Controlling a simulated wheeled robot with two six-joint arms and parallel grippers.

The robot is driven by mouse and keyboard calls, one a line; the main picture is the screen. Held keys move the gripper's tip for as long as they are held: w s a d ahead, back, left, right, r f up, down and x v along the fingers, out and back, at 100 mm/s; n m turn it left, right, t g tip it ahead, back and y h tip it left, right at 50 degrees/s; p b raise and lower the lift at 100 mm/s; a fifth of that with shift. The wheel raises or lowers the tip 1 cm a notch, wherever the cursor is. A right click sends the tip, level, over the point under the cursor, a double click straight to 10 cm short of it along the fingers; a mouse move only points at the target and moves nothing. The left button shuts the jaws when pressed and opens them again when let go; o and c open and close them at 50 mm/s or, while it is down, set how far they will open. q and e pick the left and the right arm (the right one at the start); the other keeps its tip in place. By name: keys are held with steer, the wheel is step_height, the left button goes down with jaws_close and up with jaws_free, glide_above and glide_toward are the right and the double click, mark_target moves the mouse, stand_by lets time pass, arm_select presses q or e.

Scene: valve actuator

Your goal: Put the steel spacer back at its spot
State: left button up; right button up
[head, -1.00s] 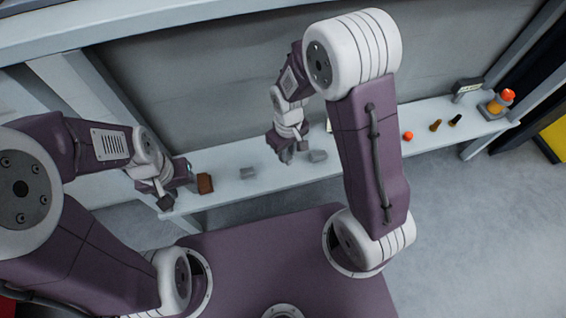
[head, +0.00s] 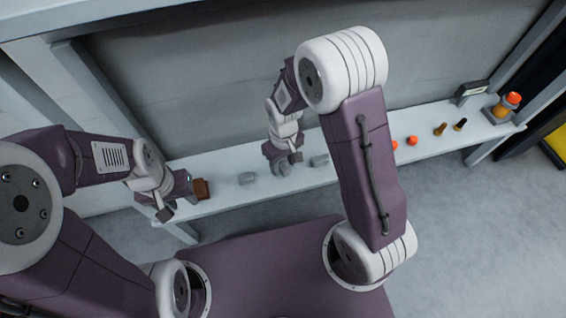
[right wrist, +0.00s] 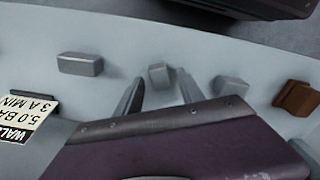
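Several grey blocks lie on the shelf; I cannot tell for certain which is the steel spacer. In the right wrist view a small grey block (right wrist: 158,76) sits between the fingertips of my right gripper (right wrist: 160,85), with gaps on both sides. The fingers are apart. A longer grey block (right wrist: 80,64) lies left of it, and another grey block (right wrist: 229,86) lies right. In the head view my right gripper (head: 287,162) is low at the shelf. My left gripper (head: 176,200) is by the shelf's left end; its fingers are too small to read.
A brown block (head: 202,188) lies on the shelf (head: 350,165) near my left gripper. Orange caps (head: 412,141), brass and dark fittings (head: 440,129) and an orange-topped device (head: 507,104) stand further right. A printed label (right wrist: 25,115) shows in the right wrist view.

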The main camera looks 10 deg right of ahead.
mark_target(283, 166)
step_height(283, 166, up, 8)
steer(key=p, duration=0.5)
steer(key=shift+p, duration=0.3)
steer(key=s+d+r+m+t, duration=0.1)
steer(key=s+d+r+m, duration=0.4)
steer(key=s+d, duration=0.2)
steer(key=shift+s+d, duration=0.15)
steer(key=shift+s, duration=0.7)
steer(key=shift+s+f, duration=0.1)
